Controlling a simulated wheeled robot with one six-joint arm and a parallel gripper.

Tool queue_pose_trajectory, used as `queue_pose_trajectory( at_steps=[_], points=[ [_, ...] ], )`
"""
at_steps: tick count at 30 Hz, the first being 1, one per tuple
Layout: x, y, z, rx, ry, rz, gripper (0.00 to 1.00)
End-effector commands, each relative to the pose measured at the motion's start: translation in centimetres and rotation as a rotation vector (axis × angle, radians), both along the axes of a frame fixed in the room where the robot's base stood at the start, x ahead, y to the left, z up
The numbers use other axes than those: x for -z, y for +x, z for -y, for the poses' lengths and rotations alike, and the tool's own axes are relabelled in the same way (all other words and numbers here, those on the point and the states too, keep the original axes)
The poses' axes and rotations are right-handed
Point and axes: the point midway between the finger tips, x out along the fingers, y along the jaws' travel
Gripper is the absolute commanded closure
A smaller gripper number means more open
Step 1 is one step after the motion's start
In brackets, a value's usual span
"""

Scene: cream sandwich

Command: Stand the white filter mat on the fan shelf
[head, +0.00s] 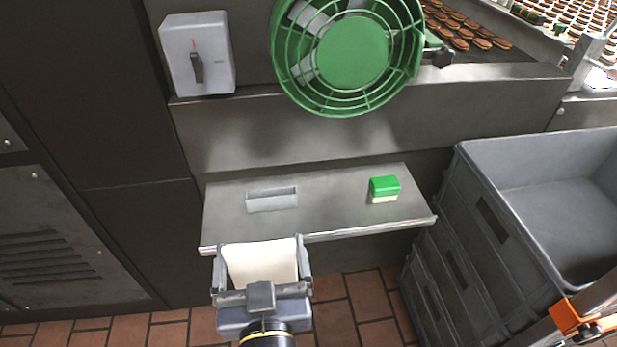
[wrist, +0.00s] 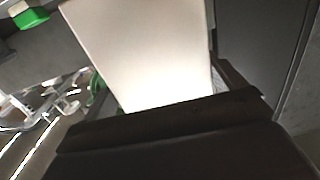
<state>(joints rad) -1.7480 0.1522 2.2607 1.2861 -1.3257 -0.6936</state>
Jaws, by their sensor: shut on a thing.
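The white filter mat (head: 262,264) is held between the two fingers of my gripper (head: 262,268), at the front edge of the fan shelf (head: 330,190). My gripper is shut on the mat. In the wrist view the mat (wrist: 150,50) rises as a pale panel from the dark gripper (wrist: 165,120). The shelf is a grey metal ledge below the green fan. A light grey slotted holder (head: 271,200) sits on its left half, beyond the mat. The mat's lower part is hidden by my gripper.
A green and cream block (head: 384,189) lies on the shelf's right half. The green caged fan (head: 348,55) hangs above. A grey switch box (head: 198,53) is at the upper left. Stacked grey crates (head: 540,190) stand close to the shelf's right end. The shelf between holder and block is clear.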

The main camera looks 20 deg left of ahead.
Motion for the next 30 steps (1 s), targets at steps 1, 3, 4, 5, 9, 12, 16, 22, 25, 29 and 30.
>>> queue_pose_trajectory(
  at_steps=[1, 3, 4, 5, 9, 12, 16, 22, 25, 29, 30],
  points=[
    [0.1, 0.4, -0.2, 0.003, 0.001, -0.001, 0.32],
    [0.1, 1.1, -0.6, 0.005, 0.001, -0.001, 0.32],
    [0.1, 1.6, -0.8, 0.007, 0.001, -0.001, 0.32],
    [0.1, 2.0, -1.1, 0.007, 0.002, -0.001, 0.32],
    [0.2, 4.2, -2.4, 0.007, 0.001, -0.001, 0.32],
    [0.2, 5.9, -3.5, 0.008, 0.001, -0.001, 0.32],
    [0.2, 8.5, -5.0, 0.008, 0.001, -0.001, 0.32],
    [0.2, 12.8, -7.6, 0.007, 0.001, -0.001, 0.32],
    [0.2, 14.9, -8.9, 0.006, 0.001, 0.001, 0.32],
    [0.2, 16.9, -10.2, 0.003, 0.000, 0.000, 0.32],
    [1.2, 16.7, -10.2, 0.000, -0.004, -0.001, 0.32]
  ],
)
